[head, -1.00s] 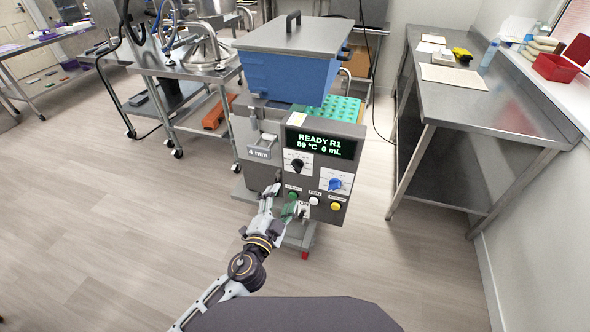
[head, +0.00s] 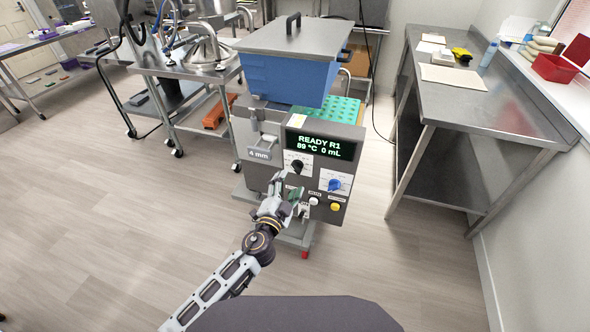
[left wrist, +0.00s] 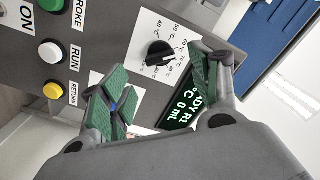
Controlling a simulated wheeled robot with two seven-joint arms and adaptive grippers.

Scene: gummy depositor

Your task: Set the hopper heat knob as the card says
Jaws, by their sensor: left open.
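The black heat knob (head: 297,166) is on a white scale plate on the machine's front, below the screen. It shows whole in the left wrist view (left wrist: 160,53), with temperature marks around it; I cannot tell its exact setting. The screen (head: 320,144) reads READY R1, 89 °C, 0 mL. My left gripper (head: 287,187) is open and empty, just below the black knob in the head view. In the left wrist view its fingers (left wrist: 156,86) are spread apart, with the knob beyond the gap and not gripped. I cannot make out a readable card. My right gripper is out of view.
A blue knob (head: 334,185) is right of the black one; a finger mostly hides it in the wrist view. White (head: 313,201) and yellow (head: 335,206) buttons lie below. The blue hopper (head: 288,78) is above. A steel bench (head: 475,105) stands right, across clear floor.

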